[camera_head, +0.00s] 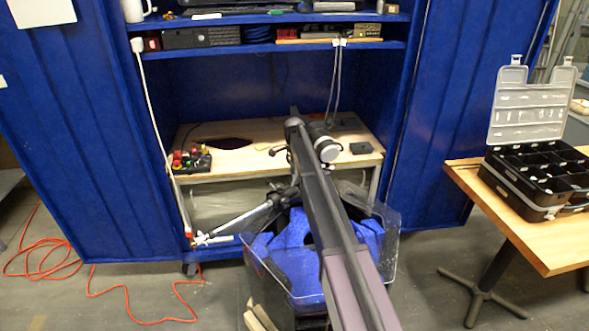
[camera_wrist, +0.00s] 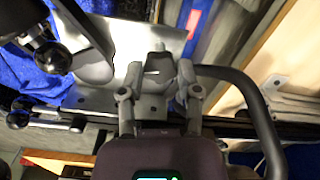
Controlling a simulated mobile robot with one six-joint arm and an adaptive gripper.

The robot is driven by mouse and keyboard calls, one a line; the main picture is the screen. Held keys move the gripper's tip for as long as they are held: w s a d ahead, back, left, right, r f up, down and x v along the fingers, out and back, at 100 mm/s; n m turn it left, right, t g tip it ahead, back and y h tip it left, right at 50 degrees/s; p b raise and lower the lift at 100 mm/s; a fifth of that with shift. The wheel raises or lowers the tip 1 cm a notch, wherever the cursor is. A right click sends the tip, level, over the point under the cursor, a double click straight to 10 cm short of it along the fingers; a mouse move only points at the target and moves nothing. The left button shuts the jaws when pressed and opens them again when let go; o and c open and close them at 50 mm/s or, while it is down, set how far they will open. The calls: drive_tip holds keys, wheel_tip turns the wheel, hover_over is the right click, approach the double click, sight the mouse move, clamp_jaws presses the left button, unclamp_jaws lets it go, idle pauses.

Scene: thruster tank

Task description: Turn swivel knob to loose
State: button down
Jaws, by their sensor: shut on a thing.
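In the wrist view, my gripper (camera_wrist: 160,82) has its two grey fingers on either side of a grey knob (camera_wrist: 158,63) and is shut on it. The knob sits in front of a bright metal plate (camera_wrist: 115,62). A second rounded grey part (camera_wrist: 93,66) is to its left, apart from my fingers. In the head view, my arm reaches over the clear tank (camera_head: 382,222) with blue inside. My gripper and the knob are hidden there. A silver rod (camera_head: 240,215) runs from the tank's rim to the left.
A blue cabinet (camera_head: 90,150) with a wooden shelf (camera_head: 235,160) stands behind the tank. Red and yellow buttons (camera_head: 190,158) are on the shelf. A table with an open organiser case (camera_head: 530,180) is at right. An orange cable (camera_head: 125,300) lies on the floor.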

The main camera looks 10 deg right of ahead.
drive_tip(key=n, duration=1.3)
drive_tip(key=shift+n, duration=0.3)
idle(0.3)
drive_tip(key=shift+c, duration=1.5)
unclamp_jaws()
drive_tip(key=shift+m, duration=0.4)
